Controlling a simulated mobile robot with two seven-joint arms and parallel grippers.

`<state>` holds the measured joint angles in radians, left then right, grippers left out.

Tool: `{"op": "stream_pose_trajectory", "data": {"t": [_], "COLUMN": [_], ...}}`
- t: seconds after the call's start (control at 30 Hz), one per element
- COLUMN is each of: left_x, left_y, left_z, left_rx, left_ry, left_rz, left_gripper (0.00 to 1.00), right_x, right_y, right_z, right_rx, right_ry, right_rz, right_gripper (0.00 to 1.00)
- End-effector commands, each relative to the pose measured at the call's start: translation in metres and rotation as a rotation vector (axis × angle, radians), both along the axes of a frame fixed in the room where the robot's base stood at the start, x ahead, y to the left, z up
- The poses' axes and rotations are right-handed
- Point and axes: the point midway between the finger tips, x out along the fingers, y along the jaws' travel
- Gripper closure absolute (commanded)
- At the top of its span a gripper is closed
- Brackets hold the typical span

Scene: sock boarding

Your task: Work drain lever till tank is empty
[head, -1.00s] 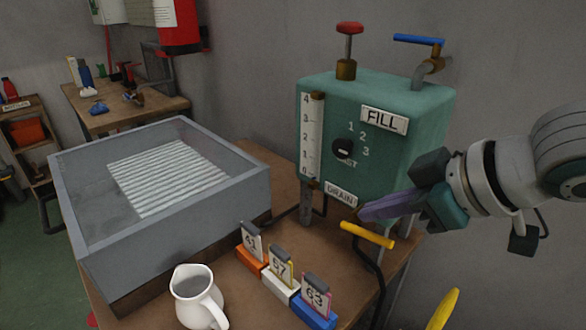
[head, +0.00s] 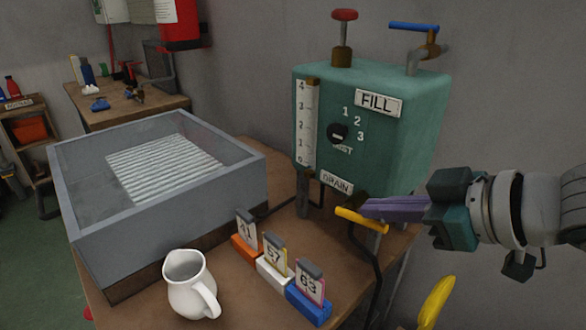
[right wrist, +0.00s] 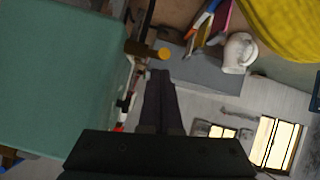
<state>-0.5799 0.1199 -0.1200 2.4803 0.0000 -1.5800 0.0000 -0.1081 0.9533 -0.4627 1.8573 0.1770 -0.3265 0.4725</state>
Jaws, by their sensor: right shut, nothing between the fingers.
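The teal tank (head: 395,130) stands on legs on the brown table. It has a scale tube (head: 307,125) marked 0 to 4, a black dial (head: 338,133), a FILL plate (head: 379,103) and a DRAIN plate (head: 336,182). The yellow drain lever (head: 360,218) sticks out below the DRAIN plate. My right gripper (head: 368,207) is shut and empty, its purple fingertips right at the lever; I cannot tell if they touch. The lever's round yellow end shows in the right wrist view (right wrist: 165,54), near my dark fingers (right wrist: 160,76). The liquid level is too small to read. My left gripper is out of view.
A grey basin (head: 190,225) with a ribbed floor stands left of the tank. A white jug (head: 187,285) and several numbered blocks, such as the blue one (head: 310,305), line the table front. A blue-handled tap (head: 414,27) and red knob (head: 344,15) top the tank.

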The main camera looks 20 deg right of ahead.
Motion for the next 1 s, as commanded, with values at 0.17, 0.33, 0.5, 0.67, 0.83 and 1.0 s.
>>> {"op": "stream_pose_trajectory", "data": {"t": [0.17,0.33,0.5,0.67,0.83,1.0], "left_x": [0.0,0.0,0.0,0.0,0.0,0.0], "left_y": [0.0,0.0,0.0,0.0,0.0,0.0], "left_z": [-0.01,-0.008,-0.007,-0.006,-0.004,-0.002], "left_rx": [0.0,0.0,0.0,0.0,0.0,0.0], "left_ry": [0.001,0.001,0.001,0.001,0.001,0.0], "left_rz": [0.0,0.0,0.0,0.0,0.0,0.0], "left_gripper": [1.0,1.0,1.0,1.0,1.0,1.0], "right_x": [-0.002,-0.003,-0.004,-0.005,-0.006,-0.007], "right_y": [-0.001,-0.001,-0.001,-0.002,-0.002,-0.002], "right_z": [-0.011,-0.012,-0.014,-0.016,-0.019,-0.022], "right_rx": [0.043,0.038,0.039,0.039,0.038,0.038], "right_ry": [-0.104,-0.102,-0.102,-0.1,-0.099,-0.099], "right_rz": [-0.004,0.0,0.001,0.0,0.0,0.0], "right_gripper": [1.0,1.0,1.0,1.0,1.0,1.0]}}
